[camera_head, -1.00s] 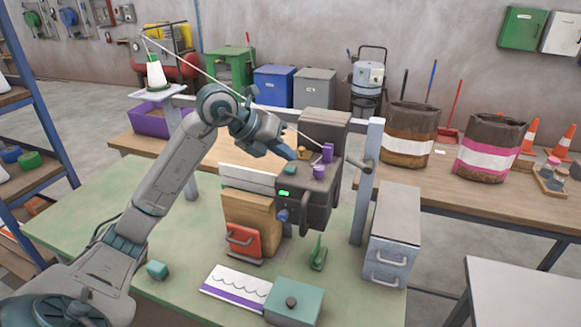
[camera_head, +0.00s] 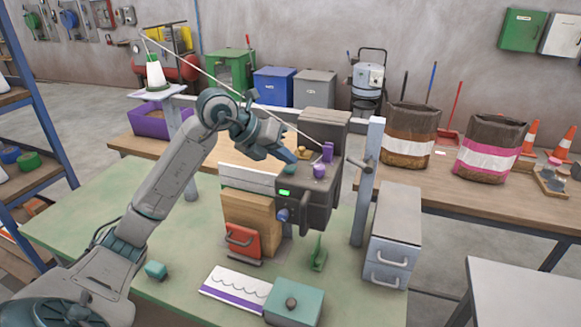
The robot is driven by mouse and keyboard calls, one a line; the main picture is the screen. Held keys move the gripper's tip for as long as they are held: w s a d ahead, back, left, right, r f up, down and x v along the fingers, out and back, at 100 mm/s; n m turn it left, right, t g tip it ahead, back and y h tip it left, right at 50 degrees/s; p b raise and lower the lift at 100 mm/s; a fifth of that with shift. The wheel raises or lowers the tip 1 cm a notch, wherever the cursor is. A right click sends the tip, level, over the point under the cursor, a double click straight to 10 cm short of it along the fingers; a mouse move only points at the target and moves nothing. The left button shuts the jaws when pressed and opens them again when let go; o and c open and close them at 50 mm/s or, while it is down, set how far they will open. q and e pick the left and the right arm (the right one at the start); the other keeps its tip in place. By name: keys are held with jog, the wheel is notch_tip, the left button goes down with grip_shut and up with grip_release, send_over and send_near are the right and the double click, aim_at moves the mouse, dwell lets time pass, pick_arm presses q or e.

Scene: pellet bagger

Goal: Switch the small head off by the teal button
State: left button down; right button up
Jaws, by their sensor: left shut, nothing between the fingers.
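The small head (camera_head: 312,207) is a dark grey machine standing at the back of the green table. On its top are a teal button (camera_head: 290,169), a purple knob (camera_head: 319,171) and a purple block (camera_head: 327,151). A green light (camera_head: 284,192) glows on its front. My left gripper (camera_head: 291,157) is shut and empty, pointing down and right. Its tips are just above the teal button and partly cover the view of it; I cannot tell whether they touch. My right gripper is not in view.
A thin thread (camera_head: 225,81) runs from the white cone (camera_head: 156,75) down to the head. An upright post (camera_head: 367,180) and a grey drawer unit (camera_head: 393,238) stand to the right. A teal box (camera_head: 293,302) and white-purple card (camera_head: 237,289) lie in front.

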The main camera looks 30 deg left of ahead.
aim_at(286, 168)
pick_arm(q)
jog(key=shift+f+b, duration=0.3)
jog(key=shift+f, duration=0.1)
jog(key=shift+r, duration=0.2)
jog(key=shift+r+p, duration=0.8)
notch_tip(286, 168, up, 6)
jog(key=p, duration=0.4)
dwell(1.5)
